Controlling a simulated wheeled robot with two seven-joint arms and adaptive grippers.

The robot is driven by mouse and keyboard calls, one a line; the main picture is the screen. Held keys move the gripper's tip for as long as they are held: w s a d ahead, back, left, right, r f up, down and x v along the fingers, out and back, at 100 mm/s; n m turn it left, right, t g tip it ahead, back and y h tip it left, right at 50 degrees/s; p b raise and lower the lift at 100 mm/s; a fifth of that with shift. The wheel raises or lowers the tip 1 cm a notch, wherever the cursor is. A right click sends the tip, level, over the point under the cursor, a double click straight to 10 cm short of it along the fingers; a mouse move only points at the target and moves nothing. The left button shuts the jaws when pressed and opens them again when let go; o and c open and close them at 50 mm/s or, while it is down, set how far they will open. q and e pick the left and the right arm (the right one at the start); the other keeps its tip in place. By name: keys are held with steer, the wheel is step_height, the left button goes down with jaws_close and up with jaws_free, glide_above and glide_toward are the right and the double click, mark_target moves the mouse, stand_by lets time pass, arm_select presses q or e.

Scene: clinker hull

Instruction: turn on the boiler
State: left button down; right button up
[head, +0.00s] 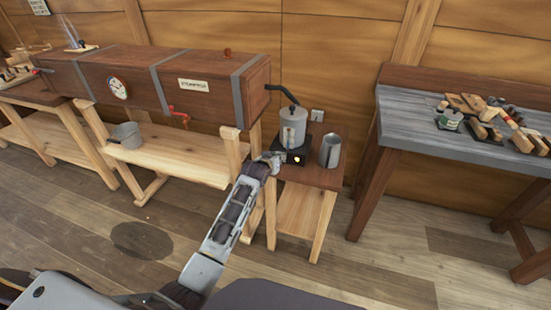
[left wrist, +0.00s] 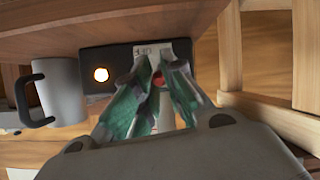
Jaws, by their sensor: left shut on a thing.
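The boiler (head: 293,128) is a grey metal cylinder with a black hose at its top. It stands on a black base (head: 292,155) on a small wooden table. A round light glows white on the base front and shows yellow-white in the left wrist view (left wrist: 101,75). My left gripper (head: 272,160) is at the base's left front corner. In the left wrist view, its green-padded fingers (left wrist: 159,78) are closed on a small red knob (left wrist: 158,80) beside a pale label (left wrist: 152,50). The fingers partly hide the knob. My right gripper is in neither view.
A metal jug (head: 330,151) stands right of the boiler; its black handle shows in the left wrist view (left wrist: 32,95). A long wooden steam box (head: 150,80) is to the left, with a bucket (head: 127,135) below. A grey-topped bench (head: 410,125) is at right.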

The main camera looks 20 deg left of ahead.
arm_select(q)
steer(key=shift+w+r, duration=0.1)
steer(key=shift+r, duration=0.1)
steer(key=c, duration=1.5)
jaws_free()
steer(key=shift+f, duration=0.15)
steer(key=shift+o, duration=0.2)
steer(key=v, duration=1.2)
